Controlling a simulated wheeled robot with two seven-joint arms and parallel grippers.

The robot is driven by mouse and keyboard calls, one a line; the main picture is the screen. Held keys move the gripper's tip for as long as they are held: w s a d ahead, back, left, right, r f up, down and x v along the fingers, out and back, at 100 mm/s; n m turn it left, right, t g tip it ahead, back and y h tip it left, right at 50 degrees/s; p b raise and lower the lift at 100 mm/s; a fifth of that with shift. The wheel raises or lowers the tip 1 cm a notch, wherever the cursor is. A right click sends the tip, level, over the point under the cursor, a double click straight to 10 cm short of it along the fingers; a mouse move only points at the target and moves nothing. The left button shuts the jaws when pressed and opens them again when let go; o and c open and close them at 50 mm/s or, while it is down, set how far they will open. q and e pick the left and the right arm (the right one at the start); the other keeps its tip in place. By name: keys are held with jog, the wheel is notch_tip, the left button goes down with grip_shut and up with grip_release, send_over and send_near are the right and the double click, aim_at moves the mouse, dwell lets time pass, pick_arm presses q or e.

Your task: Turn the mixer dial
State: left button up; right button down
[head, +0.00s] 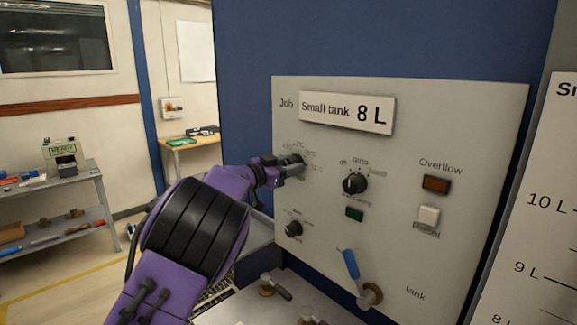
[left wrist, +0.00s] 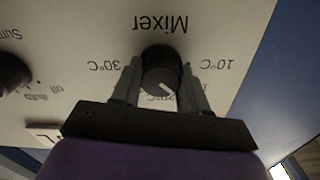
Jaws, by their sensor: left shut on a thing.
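The mixer dial (left wrist: 160,72) is a round black knob on the grey panel (head: 400,110). In the left wrist view the word Mixer reads upside down above it, with 30°C to its left and 10°C to its right. A pale pointer line on its face slants down and to the right in that view. My left gripper (head: 292,166) is shut on the dial, one finger on each side of it, and it also shows in the left wrist view (left wrist: 159,93). In the head view the gripper hides most of the dial. My right gripper is out of view.
A black selector knob (head: 355,183) is close to the right, and another black knob (head: 293,229) is below. A blue-handled lever (head: 351,264) sticks out lower down. Brass valves (head: 268,285) stand at the bottom. A tank scale (head: 545,200) is at the far right.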

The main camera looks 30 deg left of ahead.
pick_arm(q)
jog(key=m+b, duration=0.3)
jog(key=shift+f+m, duration=0.15)
jog(key=shift+m, duration=0.25)
jog(key=m+b, duration=0.2)
jog(key=m, duration=0.1)
jog(key=shift+m+b, duration=0.3)
jog(key=shift+b, duration=0.1)
jog(key=shift+r+m+b, duration=0.2)
jog(key=shift+m+b, duration=0.25)
jog(key=shift+m, duration=0.25)
jog(key=o, duration=1.1)
jog(key=shift+c, duration=0.2)
jog(key=shift+w, duration=0.1)
